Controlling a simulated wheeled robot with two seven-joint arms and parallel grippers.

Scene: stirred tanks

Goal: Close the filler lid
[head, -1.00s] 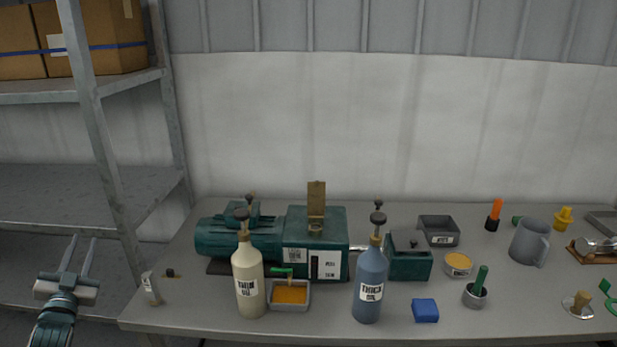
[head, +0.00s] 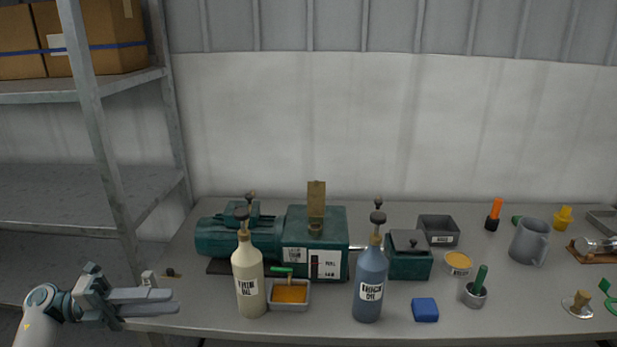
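The filler lid (head: 316,199) is a flat brass-coloured plate standing upright on top of the green gear unit (head: 330,226). It is open, with a small brass filler neck visible at its foot. My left gripper (head: 174,301) is at the table's front left corner, far left of the lid and lower in the picture. Its fingers point right, look slightly apart and hold nothing. My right gripper is not in view.
A cream bottle (head: 249,280) and a blue bottle (head: 370,285) with pump tops stand in front of the machine. A tray of orange material (head: 290,307) sits between them. A metal shelf (head: 110,160) rises at the left. Wall space above the machine is clear.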

